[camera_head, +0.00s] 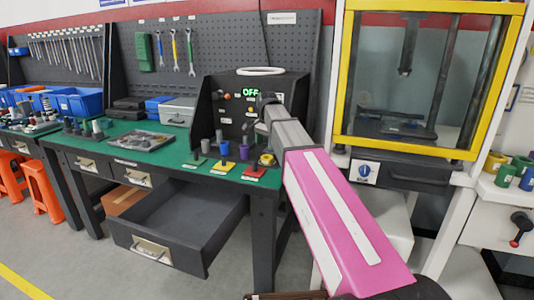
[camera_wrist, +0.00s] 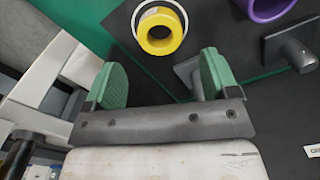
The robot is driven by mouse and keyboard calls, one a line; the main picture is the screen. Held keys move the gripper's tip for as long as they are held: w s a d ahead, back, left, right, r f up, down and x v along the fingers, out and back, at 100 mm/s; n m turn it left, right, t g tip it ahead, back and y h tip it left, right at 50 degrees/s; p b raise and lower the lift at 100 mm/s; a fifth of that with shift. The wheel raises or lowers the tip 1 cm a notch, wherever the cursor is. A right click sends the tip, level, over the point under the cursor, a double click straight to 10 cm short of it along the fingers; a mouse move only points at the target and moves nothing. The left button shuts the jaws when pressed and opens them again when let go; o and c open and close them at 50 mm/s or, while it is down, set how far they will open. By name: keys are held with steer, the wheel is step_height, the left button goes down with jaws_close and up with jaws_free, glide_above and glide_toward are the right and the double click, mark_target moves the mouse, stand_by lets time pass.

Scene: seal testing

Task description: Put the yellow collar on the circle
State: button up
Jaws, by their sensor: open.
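The yellow collar (camera_wrist: 160,30) is a short thick ring. In the wrist view it lies flat at the top, on the bench surface. A thin white circle line (camera_wrist: 134,24) runs around it, and the collar appears to sit inside that line. In the head view the collar (camera_head: 267,159) shows small near the bench's front right. My gripper (camera_wrist: 164,80) is open, with two green fingertips apart and nothing between them. The collar is beyond the fingertips, apart from them. In the head view the pink arm partly hides this spot.
A purple collar (camera_wrist: 268,8) and a dark plate with a grey peg (camera_wrist: 298,52) are close at the right in the wrist view. Coloured plates with pegs, including a yellow plate (camera_head: 222,167), line the bench front. The control box (camera_head: 245,105) stands behind. An open drawer (camera_head: 180,225) juts out below.

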step_height(320, 180, up, 6)
steer(key=shift+f, duration=0.15)
steer(key=shift+s, duration=0.1)
stand_by(0.5)
